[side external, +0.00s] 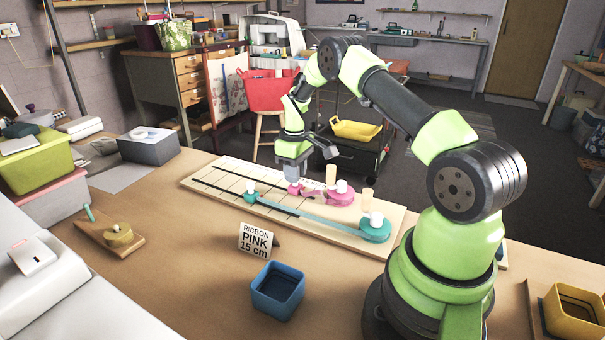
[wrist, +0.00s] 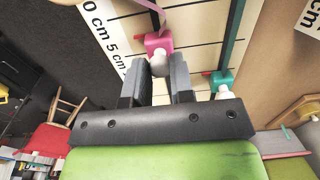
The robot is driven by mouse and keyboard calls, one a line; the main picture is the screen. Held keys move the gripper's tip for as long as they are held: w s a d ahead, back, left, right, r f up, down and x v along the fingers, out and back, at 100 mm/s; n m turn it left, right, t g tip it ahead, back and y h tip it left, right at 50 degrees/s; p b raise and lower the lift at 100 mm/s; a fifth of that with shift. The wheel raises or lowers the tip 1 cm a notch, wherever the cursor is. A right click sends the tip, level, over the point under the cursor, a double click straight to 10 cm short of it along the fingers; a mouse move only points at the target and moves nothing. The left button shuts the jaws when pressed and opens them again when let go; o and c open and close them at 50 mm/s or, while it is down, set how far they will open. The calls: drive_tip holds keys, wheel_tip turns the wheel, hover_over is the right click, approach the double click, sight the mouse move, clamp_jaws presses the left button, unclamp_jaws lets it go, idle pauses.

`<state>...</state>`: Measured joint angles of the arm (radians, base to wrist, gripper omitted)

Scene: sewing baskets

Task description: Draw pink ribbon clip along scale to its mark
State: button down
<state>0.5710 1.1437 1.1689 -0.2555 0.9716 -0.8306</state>
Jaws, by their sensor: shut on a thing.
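The pink ribbon clip (side external: 294,188) is on the pale scale board (side external: 215,186), a short way left of the pink ribbon spool (side external: 345,193). My gripper (side external: 293,177) is above the clip. In the wrist view, my gripper (wrist: 161,76) is shut on the clip's white knob (wrist: 160,65), with the pink body (wrist: 158,42) just beyond the fingertips. A pink ribbon runs from it toward the spool. Printed scale numbers (wrist: 107,42) and cross lines lie beside the clip; its exact reading is unclear. A card (side external: 258,242) reads "RIBBON PINK 15 cm".
A teal clip (side external: 250,191) sits on the neighbouring track, its ribbon running to a teal spool (side external: 376,229); it is close to my gripper in the wrist view (wrist: 222,82). Wooden pegs (side external: 368,200) stand by the spools. A blue bin (side external: 278,290) is in front.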

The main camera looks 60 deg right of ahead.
drive_tip(key=shift+w, duration=1.35)
drive_tip(key=c, duration=1)
unclamp_jaws()
wheel_tip(320, 180, up, 10)
